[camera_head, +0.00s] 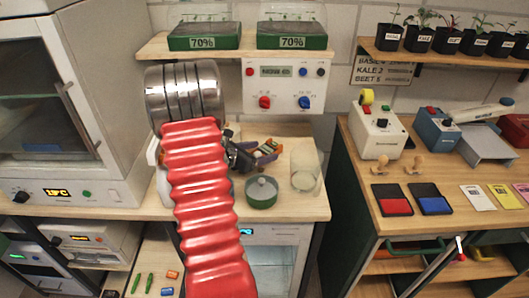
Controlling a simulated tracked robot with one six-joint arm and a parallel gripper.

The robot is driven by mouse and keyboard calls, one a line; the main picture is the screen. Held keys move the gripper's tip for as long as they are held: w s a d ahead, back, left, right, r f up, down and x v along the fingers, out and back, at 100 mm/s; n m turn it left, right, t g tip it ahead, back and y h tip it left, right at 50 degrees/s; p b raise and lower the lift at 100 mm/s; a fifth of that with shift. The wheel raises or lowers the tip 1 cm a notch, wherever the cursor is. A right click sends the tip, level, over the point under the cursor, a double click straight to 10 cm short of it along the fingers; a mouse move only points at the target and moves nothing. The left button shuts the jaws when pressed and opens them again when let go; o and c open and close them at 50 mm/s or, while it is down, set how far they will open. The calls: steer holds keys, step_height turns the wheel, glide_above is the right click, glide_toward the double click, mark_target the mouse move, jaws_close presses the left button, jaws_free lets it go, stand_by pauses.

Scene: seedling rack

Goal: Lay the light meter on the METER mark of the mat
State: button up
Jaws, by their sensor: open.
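My gripper (243,154) shows small and dark beyond my red arm sleeve, low over the wooden bench in the middle. It is open, with nothing seen between its jaws. I cannot make out the light meter or the mat with its METER mark; my arm hides part of the bench.
A green lidded pot (261,192) and a clear jar (305,168) stand on the bench (288,212). A white control box (284,86) is behind, below a shelf with two green trays. An incubator (75,110) is left. The right bench (367,178) holds devices, ink pads and packets.

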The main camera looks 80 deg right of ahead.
steer(key=v, duration=0.9)
steer(key=shift+w+a+r, duration=0.2)
steer(key=shift+a+r+m+y, duration=0.3)
steer(key=shift+a+r+m, duration=0.25)
steer(key=shift+r, duration=0.2)
steer(key=w+a+r+m, duration=0.1)
steer(key=a, duration=0.1)
steer(key=w+a+r+m+t, duration=0.1)
steer(key=w+a+r, duration=0.1)
steer(key=a, duration=0.1)
steer(key=w+a+r+m+y, duration=0.1)
steer(key=a, duration=0.2)
steer(key=shift+w+a+r+t, duration=0.15)
steer(key=shift+w+r+t, duration=0.1)
steer(key=shift+w+t, duration=0.05)
steer(key=w+a+r+m+t+y, duration=0.2)
steer(key=a+r+t+y, duration=0.1)
steer(key=a, duration=1.2)
steer(key=w+a+r+m+t+y, duration=0.2)
steer(key=w+a+m+t+y, duration=0.1)
steer(key=a, duration=1.2)
steer(key=w+a+r+m+t+y, duration=0.2)
steer(key=w+a+r+t+y, duration=0.1)
steer(key=a, duration=1.2)
steer(key=shift+r+t+y, duration=0.4)
steer(key=shift+t+y, duration=0.1)
steer(key=shift+t, duration=0.6)
